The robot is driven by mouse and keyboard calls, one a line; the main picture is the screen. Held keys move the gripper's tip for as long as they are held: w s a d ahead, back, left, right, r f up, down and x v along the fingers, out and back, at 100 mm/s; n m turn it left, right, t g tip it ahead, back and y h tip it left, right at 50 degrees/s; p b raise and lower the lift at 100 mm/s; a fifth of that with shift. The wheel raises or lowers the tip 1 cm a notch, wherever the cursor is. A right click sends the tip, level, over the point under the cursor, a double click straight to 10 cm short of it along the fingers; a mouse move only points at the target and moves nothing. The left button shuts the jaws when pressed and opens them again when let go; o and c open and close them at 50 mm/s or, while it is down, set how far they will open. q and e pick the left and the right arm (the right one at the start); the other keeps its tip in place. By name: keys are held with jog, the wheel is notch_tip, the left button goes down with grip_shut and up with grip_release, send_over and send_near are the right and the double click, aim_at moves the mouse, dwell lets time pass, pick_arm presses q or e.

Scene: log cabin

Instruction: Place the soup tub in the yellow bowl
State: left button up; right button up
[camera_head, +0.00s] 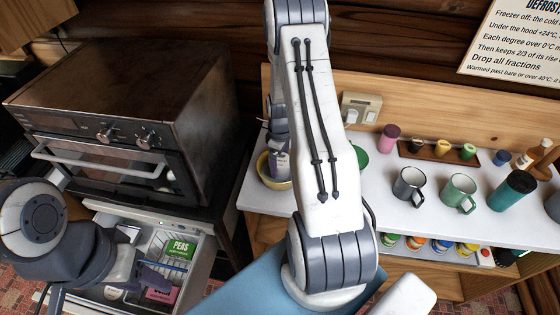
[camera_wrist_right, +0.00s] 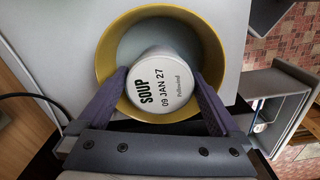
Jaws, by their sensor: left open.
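The soup tub (camera_wrist_right: 162,82) has a white lid marked "SOUP 09 JAN 27" and shows in the right wrist view, over the inside of the yellow bowl (camera_wrist_right: 108,62). My right gripper (camera_wrist_right: 161,72) has its purple fingers on both sides of the tub and is shut on it. I cannot tell whether the tub rests on the bowl's floor. In the head view, the yellow bowl (camera_head: 263,170) is at the white counter's left end, partly hidden by my right arm and gripper. My left gripper (camera_head: 148,284) is open over the drawer at lower left.
The open drawer (camera_head: 205,250) holds a green peas box (camera_head: 178,248) and other packs. An oven (camera_head: 130,110) stands at the left. Right of my arm are a grey mug (camera_head: 409,186), a green mug (camera_head: 459,193), a teal tumbler (camera_head: 511,191) and a tray of small cups (camera_head: 438,153).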

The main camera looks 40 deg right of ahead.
aim_at(280, 160)
jog(key=shift+r, duration=0.1)
jog(key=shift+r, duration=0.55)
notch_tip(280, 160, up, 11)
jog(key=b, duration=0.3)
jog(key=shift+b, duration=0.35)
